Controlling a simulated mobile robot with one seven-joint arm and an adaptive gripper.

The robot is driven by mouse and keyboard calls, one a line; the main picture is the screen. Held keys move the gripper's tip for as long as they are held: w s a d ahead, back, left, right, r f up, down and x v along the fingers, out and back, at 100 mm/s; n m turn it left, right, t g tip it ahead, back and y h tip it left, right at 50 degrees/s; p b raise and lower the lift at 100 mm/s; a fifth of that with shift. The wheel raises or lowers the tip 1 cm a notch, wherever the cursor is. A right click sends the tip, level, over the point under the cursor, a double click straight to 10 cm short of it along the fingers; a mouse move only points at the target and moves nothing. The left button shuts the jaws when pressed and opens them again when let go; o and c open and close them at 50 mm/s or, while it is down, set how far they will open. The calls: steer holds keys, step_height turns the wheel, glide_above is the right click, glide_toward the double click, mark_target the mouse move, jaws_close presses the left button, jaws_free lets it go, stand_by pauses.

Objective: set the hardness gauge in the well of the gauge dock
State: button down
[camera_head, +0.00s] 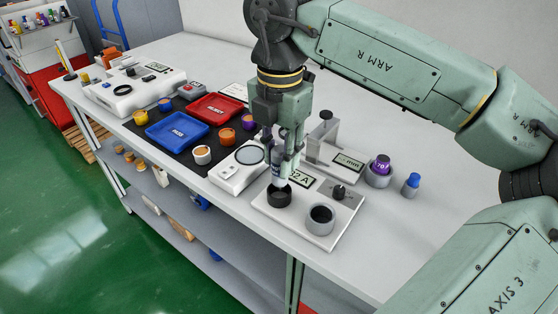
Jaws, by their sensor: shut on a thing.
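My gripper (281,158) points down over the gauge dock and is shut on the hardness gauge. The gauge (279,180) is a small pale grey-blue upright body, partly hidden by the fingers. The gauge dock (328,238) is a light plate near the table's front edge, with a display reading about "82 A" and a dark knob. It bears a black round cup (279,197) at left and a grey ring-shaped cup (320,217) with a dark inside at front. The gauge's lower end is at the black cup; whether it is inside or just above I cannot tell.
A measuring stand (326,135) with an "mm" display stands close behind the dock. A purple piece (380,164) in a grey holder and a blue-topped piece (411,184) stand at right. A white device with a round window (238,170), and red (216,106) and blue (177,131) trays, lie at left.

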steer(key=shift+s+f, duration=0.1)
steer(key=shift+f, duration=1.35)
steer(key=shift+f, duration=0.2)
steer(key=c, duration=1.3)
jaws_free()
steer(key=shift+r, duration=0.1)
steer(key=shift+r+p, duration=0.25)
steer(key=shift+p, duration=0.1)
step_height(320, 180, up, 12)
steer(key=shift+f+b, duration=0.1)
steer(key=shift+b, duration=0.75)
